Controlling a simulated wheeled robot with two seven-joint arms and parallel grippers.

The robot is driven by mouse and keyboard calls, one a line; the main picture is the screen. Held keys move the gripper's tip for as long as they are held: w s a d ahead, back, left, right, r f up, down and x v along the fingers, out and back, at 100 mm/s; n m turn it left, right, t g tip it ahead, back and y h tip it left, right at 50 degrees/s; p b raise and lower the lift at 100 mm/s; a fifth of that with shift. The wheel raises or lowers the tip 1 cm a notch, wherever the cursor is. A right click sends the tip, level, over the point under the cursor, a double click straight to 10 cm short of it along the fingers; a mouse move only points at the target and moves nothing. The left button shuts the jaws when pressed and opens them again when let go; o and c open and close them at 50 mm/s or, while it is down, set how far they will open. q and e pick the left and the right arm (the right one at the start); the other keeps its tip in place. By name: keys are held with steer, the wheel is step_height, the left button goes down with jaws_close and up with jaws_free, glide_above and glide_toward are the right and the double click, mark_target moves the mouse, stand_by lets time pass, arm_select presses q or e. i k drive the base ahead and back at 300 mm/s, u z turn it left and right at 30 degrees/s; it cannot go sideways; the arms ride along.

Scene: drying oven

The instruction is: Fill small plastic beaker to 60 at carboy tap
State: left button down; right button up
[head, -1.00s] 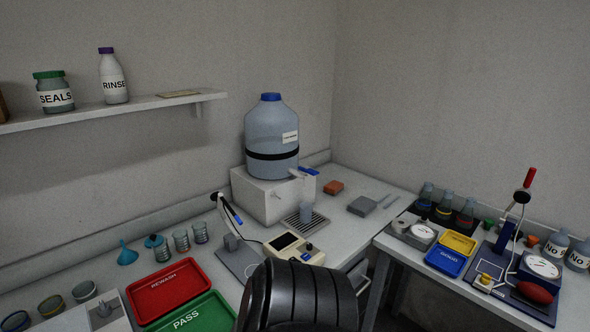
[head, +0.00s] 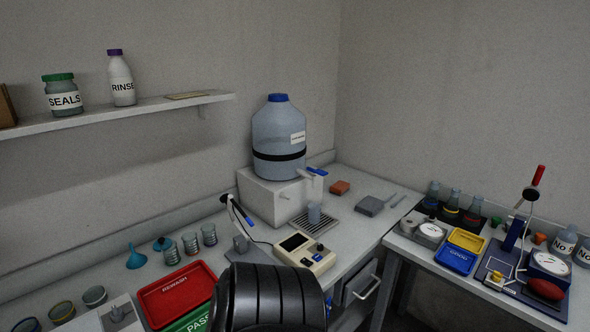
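The carboy (head: 279,140) is a large translucent blue bottle with a blue cap and a black band. It stands on a white block (head: 270,196) at the back. Its tap (head: 313,173) has a blue lever at the right. A small plastic beaker (head: 314,213) stands upright on the grated drip tray (head: 328,222) below the tap. I cannot read its marks or tell its water level. Neither gripper shows; a black ribbed part of my own arm fills the bottom centre.
A meter (head: 303,252) with a dark screen and a probe on a stand (head: 237,213) are in front of the block. The red REWASH tray (head: 177,288), green PASS tray (head: 196,319) and several glass beakers are at left.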

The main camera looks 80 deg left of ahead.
mark_target(321, 172)
steer(key=u, duration=1.75)
steer(key=i, duration=0.45)
